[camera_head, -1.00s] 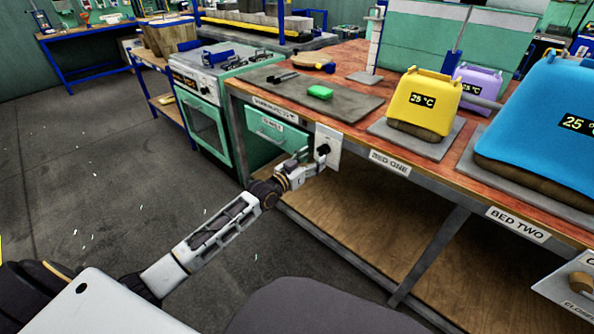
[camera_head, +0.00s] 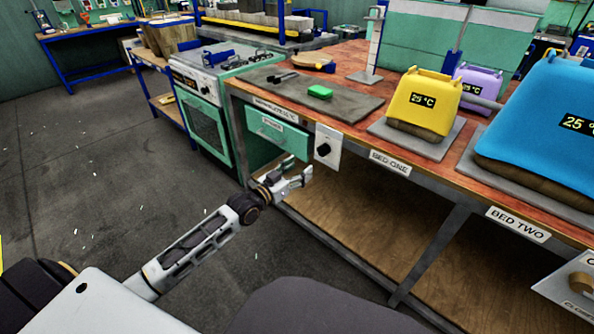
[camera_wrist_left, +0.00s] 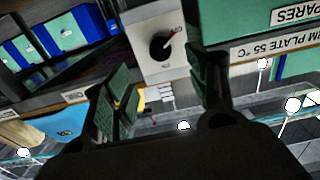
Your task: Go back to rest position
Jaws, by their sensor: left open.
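My left gripper (camera_head: 295,180) is open and empty in the head view, in front of the bench and below its front edge. The white switch plate with a black knob (camera_head: 325,148) is on the bench front, just above and right of the gripper and apart from it. In the left wrist view the knob (camera_wrist_left: 161,46) shows beyond the open fingers (camera_wrist_left: 160,95), with nothing between them. The green drawer labelled SPARES (camera_head: 276,137) is left of the knob. My right gripper is in neither view.
On the bench (camera_head: 345,60) are a grey mat with a green block (camera_head: 320,91), a yellow press (camera_head: 424,102), a purple press (camera_head: 474,84) and a blue press (camera_head: 545,125). A wooden lower shelf (camera_head: 370,225) lies under it. Open floor (camera_head: 90,200) is at left.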

